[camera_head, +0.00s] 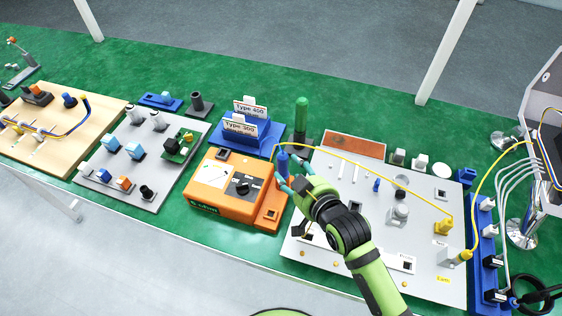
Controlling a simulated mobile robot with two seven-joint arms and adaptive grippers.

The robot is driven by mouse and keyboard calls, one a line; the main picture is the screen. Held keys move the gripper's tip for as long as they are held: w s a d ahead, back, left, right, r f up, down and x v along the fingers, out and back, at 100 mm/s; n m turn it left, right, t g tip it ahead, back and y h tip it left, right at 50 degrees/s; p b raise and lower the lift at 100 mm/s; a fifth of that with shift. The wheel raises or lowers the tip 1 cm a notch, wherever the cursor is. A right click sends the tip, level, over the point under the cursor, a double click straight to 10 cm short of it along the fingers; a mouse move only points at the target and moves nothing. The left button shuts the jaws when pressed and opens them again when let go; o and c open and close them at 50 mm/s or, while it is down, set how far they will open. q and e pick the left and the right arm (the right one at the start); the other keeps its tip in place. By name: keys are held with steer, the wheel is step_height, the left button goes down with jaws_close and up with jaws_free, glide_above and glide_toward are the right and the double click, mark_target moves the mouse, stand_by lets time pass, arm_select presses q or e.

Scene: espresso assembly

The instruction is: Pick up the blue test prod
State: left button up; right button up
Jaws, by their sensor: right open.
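The blue test prod (283,157) stands upright at the right side of the orange tester box (226,188), beside its dark knob. A yellow cable runs from near the prod across the white board to a yellow plug. My right gripper (283,176) comes in from the lower right. It is open, with its teal fingertips close to the prod's lower part. I cannot tell whether they touch it. The fingers partly hide the prod's lower end. My left gripper is not in view.
A green cylinder (301,115) stands behind the prod. Blue holders with "Type" cards (240,127) stand behind the box. A white board (432,213) with several parts lies right, under my right arm. A grey board (180,140) lies left, on the green table.

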mark_target(287, 166)
steer(key=shift+w+a, duration=0.25)
steer(key=shift+w, duration=0.3)
steer(key=x, duration=0.2)
steer(key=shift+w+f+p, duration=0.2)
steer(key=shift+p, duration=0.15)
steer(key=shift+w+a+f, duration=0.3)
steer(key=shift+w, duration=0.2)
steer(key=c, duration=0.8)
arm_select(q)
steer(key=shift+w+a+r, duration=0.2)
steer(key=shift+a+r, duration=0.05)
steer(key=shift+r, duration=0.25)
arm_select(e)
steer(key=shift+c, duration=0.9)
